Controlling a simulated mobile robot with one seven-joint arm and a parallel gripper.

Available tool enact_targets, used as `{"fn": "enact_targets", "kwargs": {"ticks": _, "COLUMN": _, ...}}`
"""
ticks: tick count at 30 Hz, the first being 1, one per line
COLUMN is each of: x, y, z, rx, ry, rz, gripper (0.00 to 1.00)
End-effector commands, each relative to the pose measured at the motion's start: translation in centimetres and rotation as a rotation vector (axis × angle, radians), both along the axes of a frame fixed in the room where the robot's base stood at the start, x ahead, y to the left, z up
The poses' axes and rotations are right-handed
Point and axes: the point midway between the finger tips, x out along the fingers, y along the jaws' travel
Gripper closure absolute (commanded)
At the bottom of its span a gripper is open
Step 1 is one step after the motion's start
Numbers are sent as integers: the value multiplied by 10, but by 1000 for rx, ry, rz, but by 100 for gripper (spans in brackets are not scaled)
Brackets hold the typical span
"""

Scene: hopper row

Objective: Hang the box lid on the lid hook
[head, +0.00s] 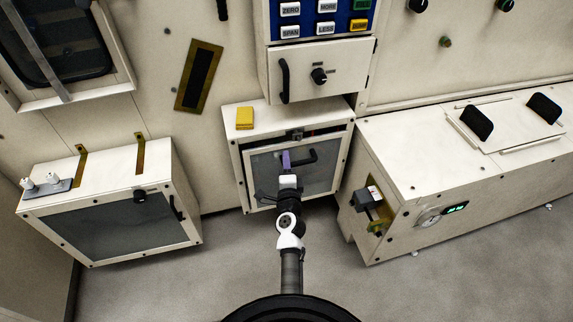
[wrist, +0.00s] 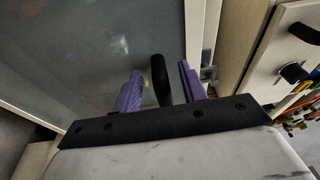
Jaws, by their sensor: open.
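My gripper (head: 287,160) has purple fingers and is at the front of the middle cream box (head: 245,112). In the wrist view my gripper (wrist: 160,72) is open, with a black bar handle (wrist: 158,80) between its fingers. The handle (head: 310,157) is on the grey front panel (head: 262,168) of that box. Whether a finger touches it I cannot tell. A dark gap and a small dark catch (head: 295,135) show above the panel. I cannot tell whether this panel is the box lid. No lid hook can be clearly picked out.
A long cream cabinet (head: 390,145) with a two-handled plate (head: 500,122) stands right; a grey-windowed cabinet (head: 110,230) stands left. A drawer unit (head: 335,70) hangs above. The grey floor (head: 180,290) is clear in front.

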Motion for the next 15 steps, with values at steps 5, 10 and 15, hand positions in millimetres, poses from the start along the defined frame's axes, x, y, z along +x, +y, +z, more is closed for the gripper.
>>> {"fn": "enact_targets", "kwargs": {"ticks": 5, "x": 0, "y": 0, "z": 0, "rx": 0, "ry": 0, "rz": 0, "gripper": 62}}
{"fn": "enact_targets", "kwargs": {"ticks": 10, "x": 0, "y": 0, "z": 0, "rx": 0, "ry": 0, "rz": 0, "gripper": 84}}
{"fn": "enact_targets", "kwargs": {"ticks": 15, "x": 0, "y": 0, "z": 0, "rx": 0, "ry": 0, "rz": 0, "gripper": 100}}
